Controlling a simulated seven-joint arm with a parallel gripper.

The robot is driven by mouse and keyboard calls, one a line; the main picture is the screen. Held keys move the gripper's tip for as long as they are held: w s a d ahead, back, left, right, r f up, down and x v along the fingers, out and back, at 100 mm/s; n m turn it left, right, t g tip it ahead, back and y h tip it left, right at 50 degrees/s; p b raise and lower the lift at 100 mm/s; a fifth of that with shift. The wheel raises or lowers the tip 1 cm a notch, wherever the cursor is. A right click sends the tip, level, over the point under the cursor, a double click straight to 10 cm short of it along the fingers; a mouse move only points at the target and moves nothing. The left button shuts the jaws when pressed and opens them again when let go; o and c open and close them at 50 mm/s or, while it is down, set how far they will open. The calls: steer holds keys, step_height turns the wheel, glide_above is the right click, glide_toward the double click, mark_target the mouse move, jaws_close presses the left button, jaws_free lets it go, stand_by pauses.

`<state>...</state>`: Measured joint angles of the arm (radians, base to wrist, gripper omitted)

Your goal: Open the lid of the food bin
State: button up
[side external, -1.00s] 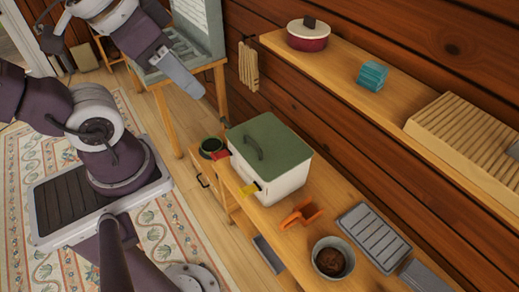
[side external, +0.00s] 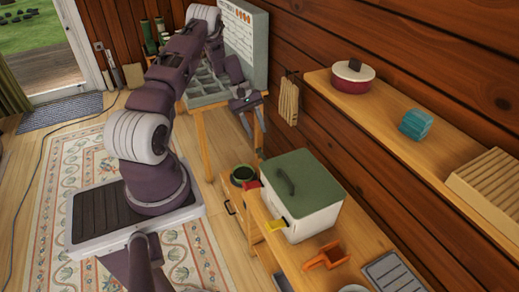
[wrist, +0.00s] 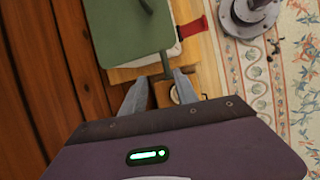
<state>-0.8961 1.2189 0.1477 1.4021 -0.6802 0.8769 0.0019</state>
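The food bin (side external: 315,218) is a white box with a flat green lid (side external: 312,180), standing on a wooden bench. The lid looks closed and has a dark green bar handle (side external: 285,182). My gripper (side external: 252,118) is beyond the bin's far end, above lid height and apart from it. In the wrist view my gripper (wrist: 160,84) has its two fingers spread with a gap, holding nothing I can make out. The lid (wrist: 125,35) lies ahead of the fingers there, with part of the handle at the top edge. A narrow greenish strip shows near the fingers.
An orange scoop (side external: 325,257) lies in front. A wall shelf (side external: 375,110) holds a red pot (side external: 352,77) and teal block (side external: 416,124).

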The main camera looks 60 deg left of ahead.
mark_target(261, 153)
steer(key=x, duration=0.5)
steer(key=s+a+x, duration=0.1)
steer(key=x, duration=0.2)
steer(key=shift+d+f, duration=0.15)
steer(key=shift+f, duration=0.4)
jaws_close()
stand_by(0.7)
